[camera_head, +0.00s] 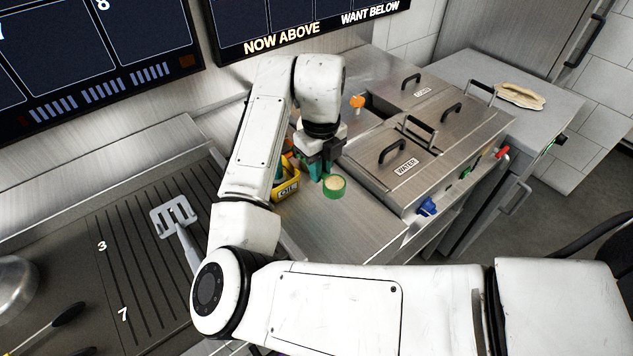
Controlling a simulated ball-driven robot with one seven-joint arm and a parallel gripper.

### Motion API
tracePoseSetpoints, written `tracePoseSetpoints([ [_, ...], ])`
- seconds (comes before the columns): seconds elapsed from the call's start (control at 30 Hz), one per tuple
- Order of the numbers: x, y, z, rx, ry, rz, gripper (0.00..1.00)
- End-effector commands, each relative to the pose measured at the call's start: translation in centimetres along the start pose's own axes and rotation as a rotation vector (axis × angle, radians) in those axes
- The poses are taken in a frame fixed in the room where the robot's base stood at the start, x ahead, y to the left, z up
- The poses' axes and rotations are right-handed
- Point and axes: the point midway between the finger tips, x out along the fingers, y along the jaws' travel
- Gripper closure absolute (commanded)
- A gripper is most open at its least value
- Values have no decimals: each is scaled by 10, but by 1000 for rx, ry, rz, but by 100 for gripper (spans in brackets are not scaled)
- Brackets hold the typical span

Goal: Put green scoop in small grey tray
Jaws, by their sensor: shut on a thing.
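The green scoop (335,187) shows as a round green cup with a pale inside, low above or on the steel counter; I cannot tell whether it touches the counter. My gripper (318,168) points down directly behind it and is shut on its green part, which is mostly hidden between the dark fingers. I cannot make out a small grey tray in this view; my arm hides part of the counter.
A yellow bin marked OIL (287,189) stands close left of my gripper. A steel lidded unit marked WATER (405,165) is to the right, with an orange item (357,102) behind. A spatula (176,222) lies on the grill. The counter in front is clear.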

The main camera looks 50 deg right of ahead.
Motion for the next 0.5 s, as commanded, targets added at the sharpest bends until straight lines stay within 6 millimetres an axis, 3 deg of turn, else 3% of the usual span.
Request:
tracePoseSetpoints([
  [0.5, 4, -84, -103, 12, 3, -1, 100],
])
